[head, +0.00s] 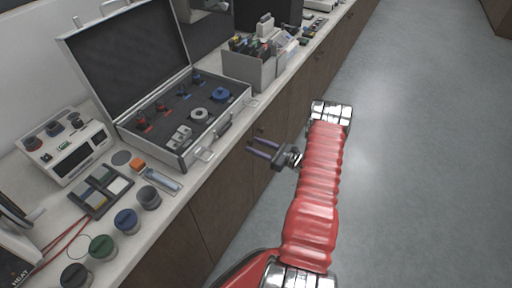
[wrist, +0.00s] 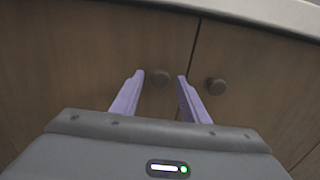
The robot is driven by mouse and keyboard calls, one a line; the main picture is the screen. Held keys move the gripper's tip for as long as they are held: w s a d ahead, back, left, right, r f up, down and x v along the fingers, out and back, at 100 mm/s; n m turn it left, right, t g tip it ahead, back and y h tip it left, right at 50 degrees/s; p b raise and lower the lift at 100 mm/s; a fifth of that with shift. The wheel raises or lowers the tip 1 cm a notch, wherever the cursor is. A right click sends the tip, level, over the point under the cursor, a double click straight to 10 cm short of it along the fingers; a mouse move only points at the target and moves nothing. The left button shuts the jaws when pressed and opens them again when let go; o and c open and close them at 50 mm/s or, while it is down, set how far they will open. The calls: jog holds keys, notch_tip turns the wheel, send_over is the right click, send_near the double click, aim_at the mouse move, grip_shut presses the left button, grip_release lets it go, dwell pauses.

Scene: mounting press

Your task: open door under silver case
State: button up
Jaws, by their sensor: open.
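The silver case (head: 190,152) stands open on the counter, its lid up against the wall. Below it is the dark brown cabinet front with a door (head: 232,172). In the wrist view, a left door (wrist: 85,55) and a right door (wrist: 262,75) meet at a vertical seam. A round knob (wrist: 160,77) sits on the left door, and another knob (wrist: 215,86) on the right door. My gripper (head: 250,146) is open and empty, its purple fingers facing the cabinet front. In the wrist view, the left door's knob appears between the fingertips (wrist: 160,76), apart from both.
The counter edge (wrist: 270,15) runs above the doors. A grey bin of tools (head: 250,72), a white heater box (head: 62,148) and several jars (head: 126,220) stand on the counter. The grey floor (head: 430,170) at the right is clear.

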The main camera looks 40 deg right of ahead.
jog(key=shift+c, duration=0.6)
grip_shut()
